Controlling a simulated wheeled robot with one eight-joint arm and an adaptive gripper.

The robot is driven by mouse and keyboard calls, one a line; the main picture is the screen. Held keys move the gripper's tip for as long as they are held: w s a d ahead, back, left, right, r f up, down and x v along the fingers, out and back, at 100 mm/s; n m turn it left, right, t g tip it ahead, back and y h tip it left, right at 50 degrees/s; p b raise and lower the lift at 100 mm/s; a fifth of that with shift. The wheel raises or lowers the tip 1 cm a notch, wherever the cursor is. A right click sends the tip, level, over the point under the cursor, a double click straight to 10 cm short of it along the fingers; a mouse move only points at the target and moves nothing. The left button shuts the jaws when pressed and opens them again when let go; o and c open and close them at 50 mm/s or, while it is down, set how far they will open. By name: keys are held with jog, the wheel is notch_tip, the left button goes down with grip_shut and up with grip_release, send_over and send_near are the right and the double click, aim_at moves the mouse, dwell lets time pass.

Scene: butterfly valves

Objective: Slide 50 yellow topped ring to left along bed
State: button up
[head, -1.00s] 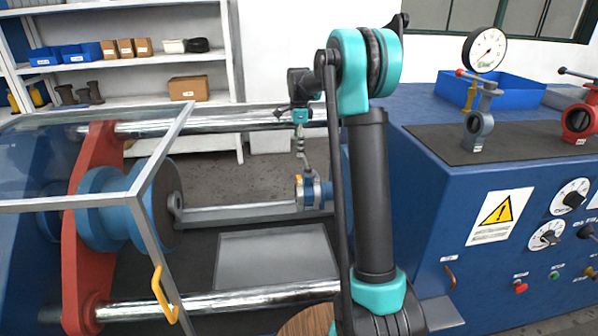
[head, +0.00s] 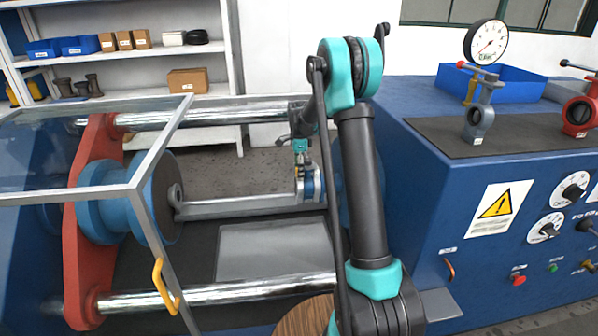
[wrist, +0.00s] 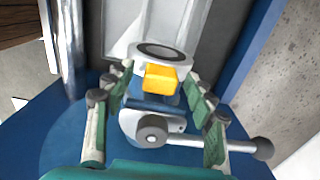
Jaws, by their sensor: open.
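The yellow topped ring (head: 311,187) is a small blue and grey ring standing at the right part of the grey bed rail (head: 240,206). Its yellow block (wrist: 160,78) shows in the wrist view, in front of a pale round part with a dark centre. My gripper (head: 299,168) is just above the ring in the head view. In the wrist view my open gripper (wrist: 157,75) has one finger on each side of the yellow block, with gaps visible. A grey lever with a round hub (wrist: 151,131) lies between the fingers, nearer the palm. Whether a finger touches the ring cannot be told.
A blue flange with a dark face (head: 158,198) stands at the rail's left end, by a red bracket (head: 92,215). Chrome bars (head: 230,291) run in front and behind. A glass guard (head: 90,150) covers the left. The blue control cabinet (head: 450,220) stands right.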

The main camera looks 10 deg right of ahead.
grip_shut()
dwell(0.8)
